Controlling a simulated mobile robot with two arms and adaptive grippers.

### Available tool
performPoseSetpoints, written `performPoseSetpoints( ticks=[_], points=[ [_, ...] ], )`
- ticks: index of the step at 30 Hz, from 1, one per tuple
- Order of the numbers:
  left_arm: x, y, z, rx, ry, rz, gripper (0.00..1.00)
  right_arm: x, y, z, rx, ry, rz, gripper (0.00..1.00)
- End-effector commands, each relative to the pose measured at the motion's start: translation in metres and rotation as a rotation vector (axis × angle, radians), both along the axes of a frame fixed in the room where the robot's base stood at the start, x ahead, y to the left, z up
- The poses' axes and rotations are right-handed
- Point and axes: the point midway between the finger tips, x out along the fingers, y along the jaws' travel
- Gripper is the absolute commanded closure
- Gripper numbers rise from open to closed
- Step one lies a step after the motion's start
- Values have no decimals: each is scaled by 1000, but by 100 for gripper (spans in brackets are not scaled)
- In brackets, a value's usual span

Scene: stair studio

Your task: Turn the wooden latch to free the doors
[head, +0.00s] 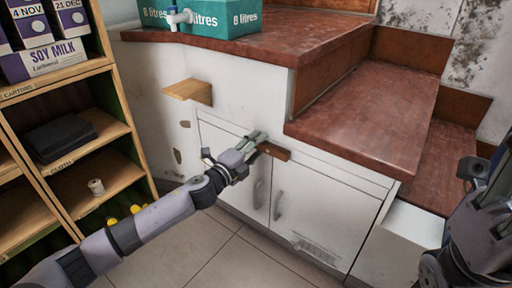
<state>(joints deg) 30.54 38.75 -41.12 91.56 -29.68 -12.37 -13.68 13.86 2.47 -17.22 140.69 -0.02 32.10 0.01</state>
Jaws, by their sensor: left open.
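The wooden latch (275,151) is a short brown bar lying nearly level across the top of the seam between two white doors. The left door (226,150) and the right door (318,212) are shut, each with a metal handle near the seam. My left gripper (258,139) is open, its fingers at the latch's left end and partly in front of it. I cannot tell whether they touch it. My right arm shows at the right edge, but its fingers are out of view.
Brown-red steps (375,115) overhang the right door. A small wooden shelf block (190,91) sticks out above the left door. A teal box (205,18) with a tap stands on top. A wooden shelf unit (110,75) stands at the left. Tiled floor (235,262) is clear.

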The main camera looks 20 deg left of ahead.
Motion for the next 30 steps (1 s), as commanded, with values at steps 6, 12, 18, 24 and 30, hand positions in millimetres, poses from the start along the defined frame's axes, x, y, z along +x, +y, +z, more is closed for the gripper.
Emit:
performPoseSetpoints(
  ticks=[6, 12, 18, 24, 30],
  points=[
    [-2, 1, 0, -1, 0, 1, 57, -2, -1, 1, 1, -7, 0, 60],
    [-27, 10, -2, 1, 3, -1, 57, -1, 0, 1, 1, -5, -1, 60],
    [-67, 24, -2, 1, 4, 0, 57, -1, 0, 1, 0, -4, -1, 60],
    [-97, 35, -2, 0, 3, 0, 57, -1, 0, 1, 0, -3, 0, 60],
    [-111, 40, 0, 0, 1, 0, 57, -1, 0, 1, 1, -3, 0, 60]
  ],
)
